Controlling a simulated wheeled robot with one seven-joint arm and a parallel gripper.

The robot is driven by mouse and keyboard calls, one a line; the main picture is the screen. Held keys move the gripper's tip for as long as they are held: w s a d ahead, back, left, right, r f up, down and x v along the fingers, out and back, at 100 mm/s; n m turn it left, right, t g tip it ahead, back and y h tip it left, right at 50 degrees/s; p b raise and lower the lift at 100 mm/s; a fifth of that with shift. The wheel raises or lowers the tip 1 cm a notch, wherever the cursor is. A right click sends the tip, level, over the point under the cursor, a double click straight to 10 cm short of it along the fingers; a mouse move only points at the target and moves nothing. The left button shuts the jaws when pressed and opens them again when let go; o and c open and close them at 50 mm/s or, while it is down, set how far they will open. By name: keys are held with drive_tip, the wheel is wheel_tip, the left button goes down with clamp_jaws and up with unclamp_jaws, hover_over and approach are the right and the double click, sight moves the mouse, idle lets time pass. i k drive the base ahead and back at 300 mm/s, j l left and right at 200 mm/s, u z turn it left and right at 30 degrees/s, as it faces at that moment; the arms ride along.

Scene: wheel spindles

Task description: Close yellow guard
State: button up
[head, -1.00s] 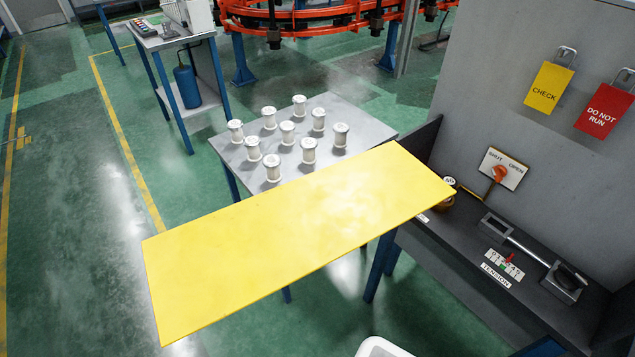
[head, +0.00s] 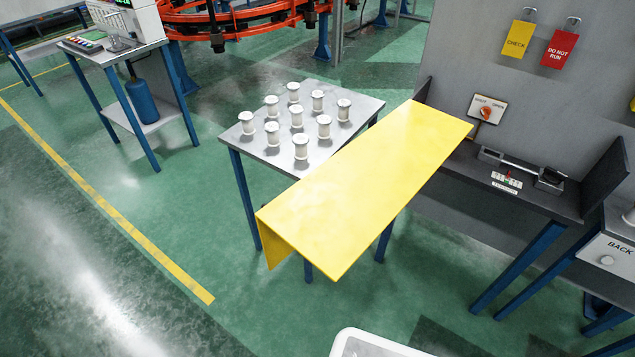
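The yellow guard (head: 365,185) is a long flat panel with a short lip bent down at its near left end. It sticks out from the grey machine bench (head: 560,200) toward the lower left, over the floor and past the corner of the spool table. Its far right end is at the bench, by the back panel. The part of the bench behind the guard is hidden. My gripper is not in view.
A metal table (head: 345,135) with several white spools stands left of the guard. A switch plate (head: 487,109) and yellow and red tags (head: 519,39) are on the grey back panel. A white rounded thing (head: 375,345) is at the bottom edge. Green floor is open at left.

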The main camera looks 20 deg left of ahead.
sight(331, 216)
drive_tip(key=j+z, duration=0.1)
drive_tip(key=j, duration=0.35)
drive_tip(key=k+j, duration=0.15)
drive_tip(key=j, duration=0.3)
drive_tip(key=k+j+z, duration=0.15)
drive_tip(key=j, duration=0.3)
drive_tip(key=j+z, duration=0.1)
drive_tip(key=j, duration=0.4)
drive_tip(key=k+j, duration=0.15)
drive_tip(key=j, duration=0.25)
drive_tip(key=j+z, duration=0.3)
drive_tip(key=j, duration=0.55)
drive_tip(key=j+z, duration=0.3)
drive_tip(key=j, duration=0.55)
drive_tip(key=k+j+z, duration=0.1)
drive_tip(key=k, duration=0.3)
drive_tip(key=j, duration=0.1)
